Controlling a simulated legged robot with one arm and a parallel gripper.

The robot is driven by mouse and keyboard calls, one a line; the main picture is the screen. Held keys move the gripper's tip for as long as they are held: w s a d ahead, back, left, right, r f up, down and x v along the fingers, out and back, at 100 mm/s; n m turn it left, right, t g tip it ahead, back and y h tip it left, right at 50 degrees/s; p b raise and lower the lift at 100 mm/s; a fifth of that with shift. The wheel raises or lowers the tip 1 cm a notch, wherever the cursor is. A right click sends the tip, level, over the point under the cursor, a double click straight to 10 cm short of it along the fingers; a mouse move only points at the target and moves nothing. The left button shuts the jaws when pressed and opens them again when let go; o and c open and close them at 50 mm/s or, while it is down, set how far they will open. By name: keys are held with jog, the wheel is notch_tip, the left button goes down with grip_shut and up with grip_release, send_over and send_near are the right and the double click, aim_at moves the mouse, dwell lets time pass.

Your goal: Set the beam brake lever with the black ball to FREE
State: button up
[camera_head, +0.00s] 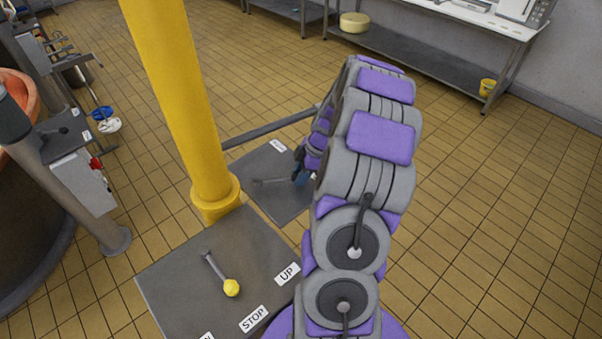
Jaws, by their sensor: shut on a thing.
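The beam brake lever (272,181) is a thin grey rod over a dark grey plate (262,155) behind the yellow post. It lies nearly level in the picture, running right toward my gripper (301,178). My gripper is small, dark and partly covered by my purple and grey arm. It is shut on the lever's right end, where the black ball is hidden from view. A white label (277,145) at the plate's far edge is too small to read. Any other label on the right side of the plate is hidden behind my arm.
A second lever with a yellow ball (231,288) stands on a nearer plate (180,278) marked UP and STOP. A thick yellow post (180,90) rises between the plates; a grey bar (270,128) runs behind. A copper vat (15,90) is left. Tiled floor is clear at right.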

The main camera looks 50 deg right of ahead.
grip_shut()
jog(key=shift+w, duration=0.1)
jog(key=shift+w+d+f+n+b, duration=0.15)
jog(key=shift+w+d+n+b, duration=0.2)
jog(key=shift+w+n+b, duration=0.3)
jog(key=shift+w+d+n+g+y+b, duration=0.3)
jog(key=shift+w+d+n+g+b, duration=0.25)
jog(key=shift+w+n+b, duration=0.35)
jog(key=shift+s+d, duration=0.1)
jog(key=o, duration=0.7)
grip_release()
jog(key=shift+r, duration=0.2)
